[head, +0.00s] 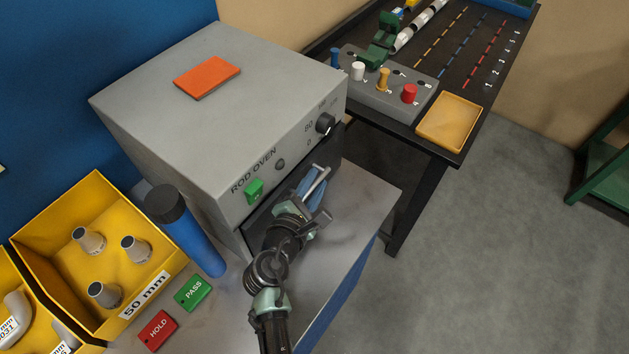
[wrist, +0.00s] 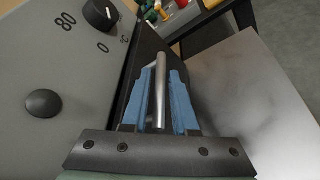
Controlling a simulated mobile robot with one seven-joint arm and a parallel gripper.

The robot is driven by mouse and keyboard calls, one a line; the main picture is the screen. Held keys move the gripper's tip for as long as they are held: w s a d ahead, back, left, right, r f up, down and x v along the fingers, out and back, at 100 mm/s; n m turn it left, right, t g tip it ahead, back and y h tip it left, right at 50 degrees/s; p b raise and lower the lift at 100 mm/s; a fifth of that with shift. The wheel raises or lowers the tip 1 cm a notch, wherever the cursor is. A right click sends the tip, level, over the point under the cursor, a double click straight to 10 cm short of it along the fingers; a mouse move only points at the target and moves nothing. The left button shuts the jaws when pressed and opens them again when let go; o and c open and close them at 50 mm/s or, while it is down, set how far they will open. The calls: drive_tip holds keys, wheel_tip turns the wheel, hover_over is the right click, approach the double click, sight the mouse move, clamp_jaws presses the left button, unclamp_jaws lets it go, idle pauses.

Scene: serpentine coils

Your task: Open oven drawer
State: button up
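The grey oven (head: 190,110), labelled ROD OVEN, stands on a metal bench. Its dark drawer front (head: 335,147) lies below the control panel, partly hidden by my arm; it looks close to the oven body. The drawer's silver bar handle (wrist: 160,85) runs between my gripper's two blue fingers in the wrist view. My gripper (head: 314,186) is at the drawer front, its fingers on either side of the handle. The fingers (wrist: 163,88) stand apart, with a visible gap at the right of the bar; contact on the left is unclear.
A black knob (head: 325,124), a round dark button (head: 280,164) and a green switch (head: 254,191) are on the panel. A blue cylinder (head: 190,235) stands left of my arm. Bare bench top (head: 365,205) is free in front of the drawer; a dark table (head: 455,130) stands beyond.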

clamp_jaws()
idle(1.4)
